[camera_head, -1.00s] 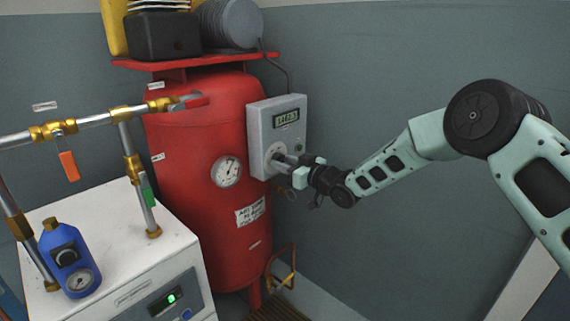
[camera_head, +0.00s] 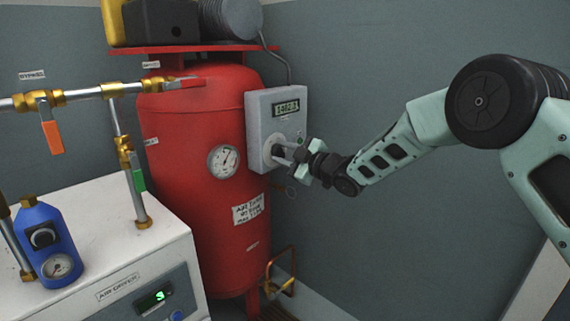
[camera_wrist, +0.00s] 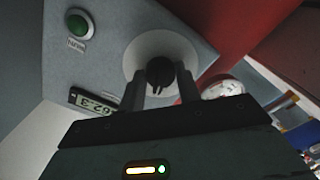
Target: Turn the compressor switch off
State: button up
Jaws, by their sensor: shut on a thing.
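The compressor switch is a dark rotary knob (camera_wrist: 160,72) on a pale round plate (camera_wrist: 148,50), on the front of a grey control box (camera_head: 259,115). The box is fixed to the right side of the red tank (camera_head: 185,185). My gripper (camera_head: 283,153) reaches in from the right in the head view. In the wrist view (camera_wrist: 160,92) its two fingers are on either side of the knob and shut on it. In the head view the fingers largely hide the knob.
The box has a small display (camera_head: 286,107) and a green button (camera_wrist: 77,25). A gauge (camera_head: 223,162) sits on the tank. Left are a white air dryer (camera_head: 110,240), pipes with a red-orange handle (camera_head: 53,137), and a blue filter (camera_head: 43,240). The wall area right of the tank is clear.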

jog(key=shift+n+b, duration=1)
jog(key=shift+n, duration=0.3)
jog(key=o, duration=1)
jog(key=shift+c, duration=0.2)
jog(key=shift+d, duration=0.1)
jog(key=p+v, duration=0.1)
jog(key=v, duration=1.6)
jog(key=shift+p, duration=0.4)
jog(key=shift+s+d, duration=0.1)
jog(key=shift+s, duration=0.05)
